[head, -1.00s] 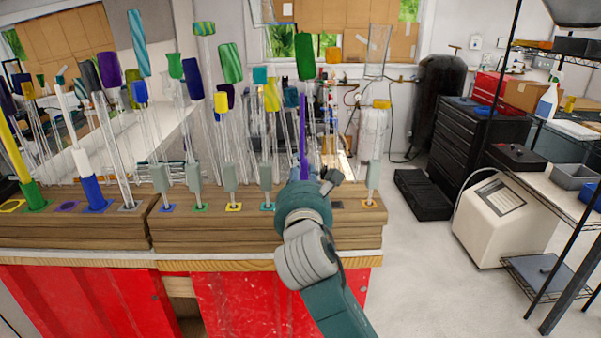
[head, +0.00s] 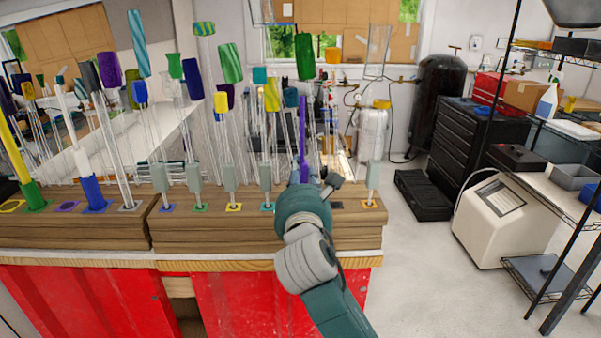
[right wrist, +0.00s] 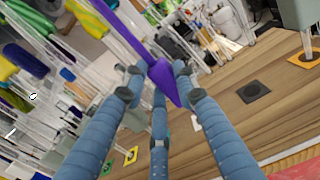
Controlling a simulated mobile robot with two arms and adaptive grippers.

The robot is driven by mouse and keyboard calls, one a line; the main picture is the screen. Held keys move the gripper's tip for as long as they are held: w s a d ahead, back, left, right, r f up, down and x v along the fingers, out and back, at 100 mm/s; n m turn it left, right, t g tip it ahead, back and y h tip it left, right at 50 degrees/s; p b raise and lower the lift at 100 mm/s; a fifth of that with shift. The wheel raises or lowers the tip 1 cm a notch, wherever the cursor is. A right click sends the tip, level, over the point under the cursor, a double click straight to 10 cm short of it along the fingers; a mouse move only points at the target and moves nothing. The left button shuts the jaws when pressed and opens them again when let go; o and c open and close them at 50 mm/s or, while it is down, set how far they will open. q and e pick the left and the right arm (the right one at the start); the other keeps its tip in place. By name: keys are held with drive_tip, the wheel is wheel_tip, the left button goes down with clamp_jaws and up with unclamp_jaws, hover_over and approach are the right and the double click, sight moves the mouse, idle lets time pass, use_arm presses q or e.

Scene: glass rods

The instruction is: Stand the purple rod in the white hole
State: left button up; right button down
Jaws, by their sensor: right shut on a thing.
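My right gripper (right wrist: 157,76) is shut on the purple rod (right wrist: 164,77), whose wide, pointed lower end shows between the fingers in the right wrist view. In the head view the purple rod (head: 302,138) stands about upright above the right part of the wooden rack, and my right wrist hides its lower end. A small white patch (right wrist: 196,122), probably the white hole's marking, shows beside the rod's tip and is partly covered by a finger. I cannot tell whether the tip touches the rack. My left gripper is not in view.
The wooden rack (head: 225,236) has holes with coloured square markings. A black-marked hole (right wrist: 254,92) is empty; the orange-marked hole (right wrist: 303,58) at the right end holds a grey-based rod. Several tall glass rods with coloured tops crowd the left and back.

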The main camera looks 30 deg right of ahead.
drive_tip(key=c, duration=1.3)
unclamp_jaws()
